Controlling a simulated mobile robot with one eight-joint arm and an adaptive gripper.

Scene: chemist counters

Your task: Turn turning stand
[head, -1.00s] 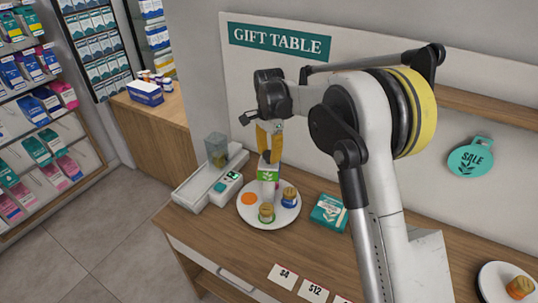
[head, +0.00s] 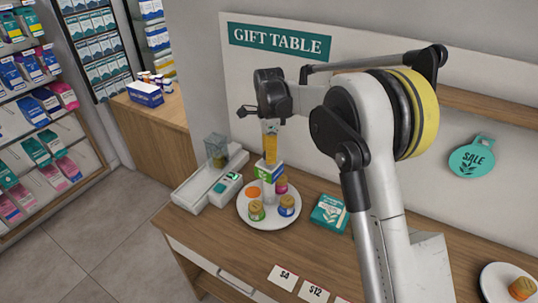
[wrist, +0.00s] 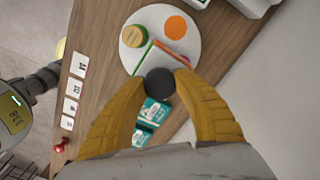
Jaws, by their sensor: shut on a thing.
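The turning stand is a round white plate (head: 270,222) on the wooden table, with a white post and a small box-shaped green, white and blue sign (head: 266,173). It carries a green jar (head: 257,211), a blue jar (head: 287,206), a pink jar (head: 281,184) and an orange disc (head: 253,192). My gripper (head: 270,155) is above the post, its yellow fingers pointing down. In the wrist view, my gripper (wrist: 161,78) is shut on a dark round knob (wrist: 160,83) at the top of the stand. The plate's far side is partly hidden by the sign.
A teal box (head: 329,213) lies just right of the plate. A white tray (head: 205,190), a clear container (head: 216,149) and a small white-and-green device (head: 226,188) stand to its left. Price cards (head: 283,276) are at the front. Another white plate (head: 497,281) is far right.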

